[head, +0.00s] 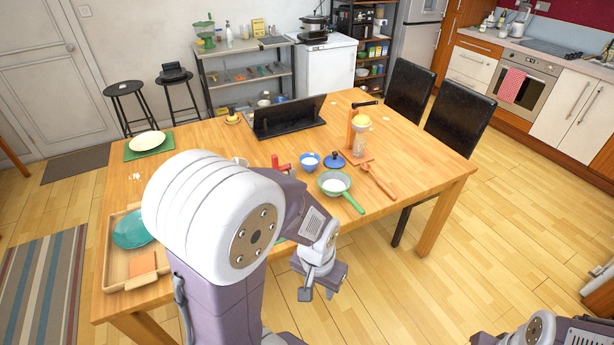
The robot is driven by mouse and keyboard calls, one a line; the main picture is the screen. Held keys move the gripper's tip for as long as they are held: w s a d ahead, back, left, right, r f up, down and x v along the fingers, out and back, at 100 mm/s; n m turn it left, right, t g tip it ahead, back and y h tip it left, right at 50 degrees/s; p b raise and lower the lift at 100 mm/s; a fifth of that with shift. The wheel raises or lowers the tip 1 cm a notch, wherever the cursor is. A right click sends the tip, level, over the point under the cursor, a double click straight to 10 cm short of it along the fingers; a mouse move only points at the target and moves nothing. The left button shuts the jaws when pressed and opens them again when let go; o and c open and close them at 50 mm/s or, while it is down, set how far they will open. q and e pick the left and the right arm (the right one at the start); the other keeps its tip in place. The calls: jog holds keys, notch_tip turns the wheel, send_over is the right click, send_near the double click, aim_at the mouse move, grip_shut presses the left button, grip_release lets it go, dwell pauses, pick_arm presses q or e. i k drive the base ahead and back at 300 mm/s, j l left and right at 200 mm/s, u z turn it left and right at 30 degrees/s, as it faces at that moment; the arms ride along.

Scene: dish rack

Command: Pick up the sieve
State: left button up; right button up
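The sieve appears to be the round, pale-bowled piece (334,184) with a green rim and a green handle. It lies near the table's front edge, its handle pointing toward the lower right. My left gripper (318,293) hangs just beyond the front edge of the table, nearer to me than the sieve and clear of it. Its fingers look apart, with nothing seen between them. Part of my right arm shows at the bottom right corner, but its gripper is out of view.
Close around the sieve are a blue bowl (310,161), a blue lid (334,160), a wooden utensil (378,182) and a juicer-like stand (357,138). A wooden tray (112,270) lies at left. The table's right end (440,165) is clear. Two black chairs stand beyond.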

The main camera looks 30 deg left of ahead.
aim_at(334, 183)
jog(key=i+j+u, duration=0.15)
jog(key=i+u, duration=0.95)
jog(key=u, duration=0.15)
